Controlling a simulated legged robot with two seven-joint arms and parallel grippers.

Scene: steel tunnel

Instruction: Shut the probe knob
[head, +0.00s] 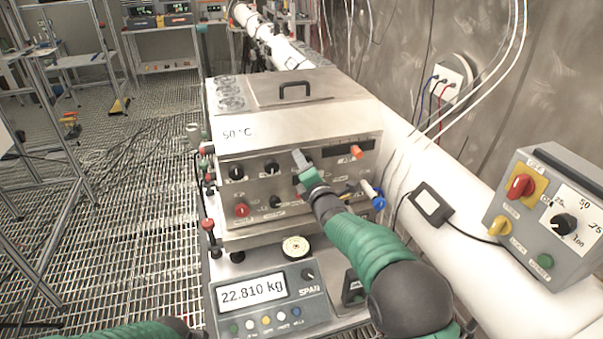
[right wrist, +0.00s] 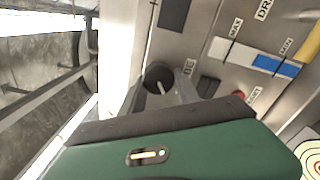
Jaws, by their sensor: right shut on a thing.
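The probe knob (right wrist: 158,72) is a dark round knob with a pale pointer line on the steel front panel. In the right wrist view it sits between the two grey fingers of my right gripper (right wrist: 160,94), which is shut on it. In the head view my right gripper (head: 304,164) reaches the front panel of the steel machine (head: 330,145), and it hides the knob there. A label beside the knob is partly covered by a finger. My left arm shows only at the bottom left edge of the head view; its gripper is not seen.
Other black knobs (head: 271,167) and a red knob (head: 242,210) are on the same panel. A scale (head: 270,300) reading 22.810 kg stands below. A grey control box (head: 552,215) is at the right. The grated floor at the left is mostly clear.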

